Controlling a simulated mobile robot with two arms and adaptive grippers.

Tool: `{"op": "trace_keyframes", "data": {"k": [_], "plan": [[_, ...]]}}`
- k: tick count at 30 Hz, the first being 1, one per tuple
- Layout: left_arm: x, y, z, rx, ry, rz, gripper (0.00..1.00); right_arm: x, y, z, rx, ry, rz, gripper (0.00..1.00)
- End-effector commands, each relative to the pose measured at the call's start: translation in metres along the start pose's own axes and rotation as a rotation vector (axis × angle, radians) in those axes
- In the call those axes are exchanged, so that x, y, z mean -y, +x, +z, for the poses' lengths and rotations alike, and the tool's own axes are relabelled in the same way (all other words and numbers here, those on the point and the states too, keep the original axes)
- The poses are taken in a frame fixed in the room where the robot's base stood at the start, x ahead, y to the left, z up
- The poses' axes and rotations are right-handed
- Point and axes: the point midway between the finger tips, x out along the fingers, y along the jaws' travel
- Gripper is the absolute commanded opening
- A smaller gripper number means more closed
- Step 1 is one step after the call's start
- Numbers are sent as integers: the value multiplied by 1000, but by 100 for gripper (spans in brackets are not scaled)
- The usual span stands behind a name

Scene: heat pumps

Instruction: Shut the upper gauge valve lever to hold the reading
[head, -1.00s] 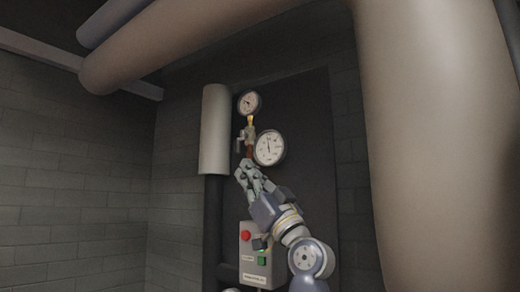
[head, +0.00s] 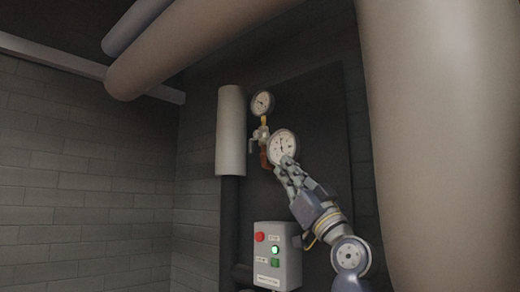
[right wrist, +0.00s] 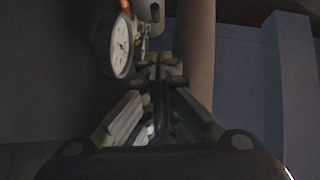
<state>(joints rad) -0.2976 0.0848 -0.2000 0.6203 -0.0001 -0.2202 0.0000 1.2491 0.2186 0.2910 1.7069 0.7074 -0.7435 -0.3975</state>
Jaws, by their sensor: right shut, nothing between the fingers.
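The upper gauge (head: 262,103) is a round white dial above a brass fitting. Below it sits a small metal valve (head: 261,134); its lever is too small to make out its position surely. A larger lower gauge (head: 282,146) is just right of the valve. My right gripper (head: 284,163) is shut and empty, its fingertips at the lower gauge's bottom edge, below and right of the valve. In the right wrist view the shut fingers (right wrist: 160,72) point past a white gauge (right wrist: 121,46) on their left. My left gripper is not in view.
A control box (head: 277,255) with a red button and a lit green lamp is below. A pale vertical cylinder (head: 230,130) stands left of the valve. A thick beige pipe (head: 435,130) fills the right side. A brick wall (head: 80,180) is at the left.

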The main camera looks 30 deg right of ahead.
Motion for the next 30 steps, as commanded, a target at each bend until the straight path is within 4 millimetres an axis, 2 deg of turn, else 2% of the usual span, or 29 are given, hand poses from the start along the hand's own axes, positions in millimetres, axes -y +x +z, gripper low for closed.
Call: {"op": "trace_keyframes", "data": {"k": [3,6,17,18,24,30], "plan": [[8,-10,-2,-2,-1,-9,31,0,13,-4,-1,2,0,0],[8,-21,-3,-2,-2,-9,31,0,31,-5,0,3,0,0],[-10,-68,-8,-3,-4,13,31,0,104,-6,0,4,1,0],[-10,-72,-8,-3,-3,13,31,0,109,1,3,4,0,0],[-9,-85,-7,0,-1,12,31,0,123,20,1,2,0,0],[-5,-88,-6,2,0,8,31,0,127,28,0,1,1,0]]}}
